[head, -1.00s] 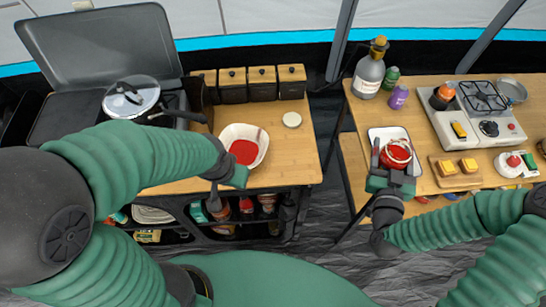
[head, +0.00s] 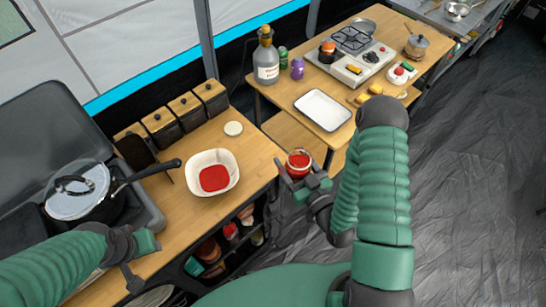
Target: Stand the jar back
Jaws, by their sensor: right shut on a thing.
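The jar (head: 299,160), open-topped with red contents, is held in my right gripper (head: 301,177). The gripper is shut on it, and its fingers hide part of the jar's lower side. The jar looks roughly upright, in the gap between the left counter (head: 255,161) and the right table, clear of both. A white tray (head: 323,109) on the right table is empty. A white bowl (head: 198,182) with red contents stands on the left counter. My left gripper (head: 140,262) is over the left counter's front edge; its jaws do not show clearly.
A white round lid (head: 233,128) lies near the bowl. Several dark canisters (head: 186,107) line the counter's back. A pot with a glass lid (head: 78,192) sits at the left, its handle pointing toward the bowl. A bottle (head: 266,61) and a stove (head: 349,61) stand on the right table.

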